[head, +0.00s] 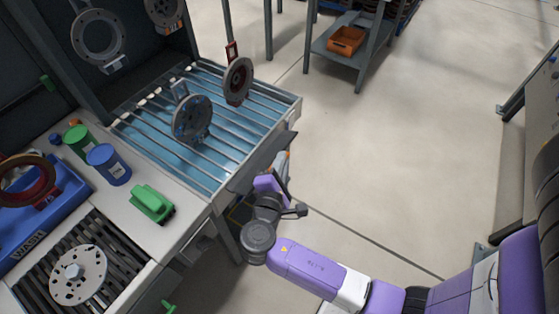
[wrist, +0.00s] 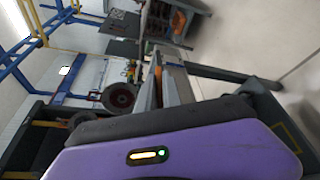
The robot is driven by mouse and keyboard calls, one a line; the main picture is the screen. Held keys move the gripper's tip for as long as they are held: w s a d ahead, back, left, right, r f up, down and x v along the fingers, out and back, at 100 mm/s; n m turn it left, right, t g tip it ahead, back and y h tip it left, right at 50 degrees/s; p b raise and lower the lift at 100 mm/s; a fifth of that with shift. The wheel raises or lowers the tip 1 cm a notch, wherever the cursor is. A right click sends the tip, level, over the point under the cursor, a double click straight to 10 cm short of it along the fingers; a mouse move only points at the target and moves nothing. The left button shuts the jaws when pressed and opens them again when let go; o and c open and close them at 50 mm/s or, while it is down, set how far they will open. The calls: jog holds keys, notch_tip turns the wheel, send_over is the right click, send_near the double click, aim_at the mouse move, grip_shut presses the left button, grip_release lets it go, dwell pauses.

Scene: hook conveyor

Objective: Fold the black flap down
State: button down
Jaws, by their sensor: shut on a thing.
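The black flap (head: 262,162) is a dark panel along the right-hand edge of the blue slatted basin in the head view. It sticks outward from that edge; its exact tilt is hard to tell. My gripper (head: 283,174) is at the flap's outer side, near its lower right part, and is shut on it. The fingertips are small and partly hidden, so the exact grip point does not show.
Two ring-shaped parts (head: 193,119) (head: 238,80) hang over the slatted basin (head: 150,133). Blue and green cups (head: 108,164) and a green block (head: 152,204) stand on the bench. A grey rack with an orange bin (head: 346,40) stands at the back. The floor to the right is clear.

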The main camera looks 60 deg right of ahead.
jog(key=shift+s+f, duration=0.25)
jog(key=shift+f, duration=0.3)
jog(key=c, duration=1.5)
grip_release()
jog(key=shift+a+r, duration=0.1)
jog(key=shift+a, duration=0.05)
jog(key=b+v, duration=0.1)
jog(key=v, duration=0.6)
jog(key=shift+s+a, duration=0.1)
jog(key=shift+a, duration=0.15)
